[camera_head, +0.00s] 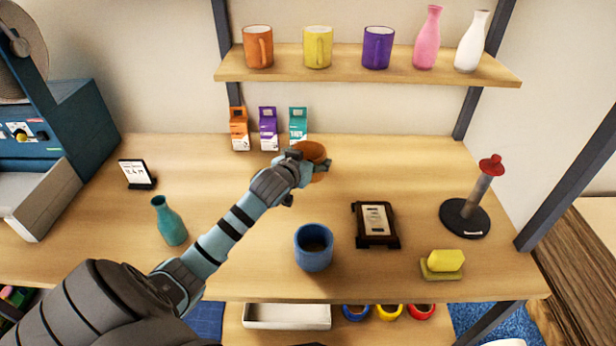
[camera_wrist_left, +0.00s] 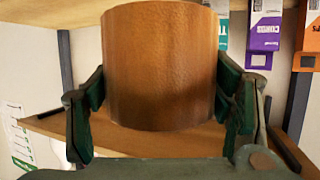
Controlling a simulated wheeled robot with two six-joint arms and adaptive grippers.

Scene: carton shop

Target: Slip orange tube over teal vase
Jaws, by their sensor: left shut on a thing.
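The orange tube (camera_head: 312,150) is between the fingers of my left gripper (camera_head: 314,164), over the back middle of the table. In the left wrist view the orange tube (camera_wrist_left: 160,65) fills the middle, with a green finger of the left gripper (camera_wrist_left: 160,100) pressed on each side. I cannot tell whether its bottom touches the table. The teal vase (camera_head: 170,222) stands upright on the left part of the table, apart from the tube, with its narrow neck free. My right gripper is not in view.
A blue tube (camera_head: 313,250) stands at the front middle. A dark framed stand (camera_head: 375,225), a yellow block on a sponge-like base (camera_head: 443,262) and a red-topped post (camera_head: 480,190) are on the right. Small cartons (camera_head: 268,130) line the back. A card stand (camera_head: 137,175) is behind the vase.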

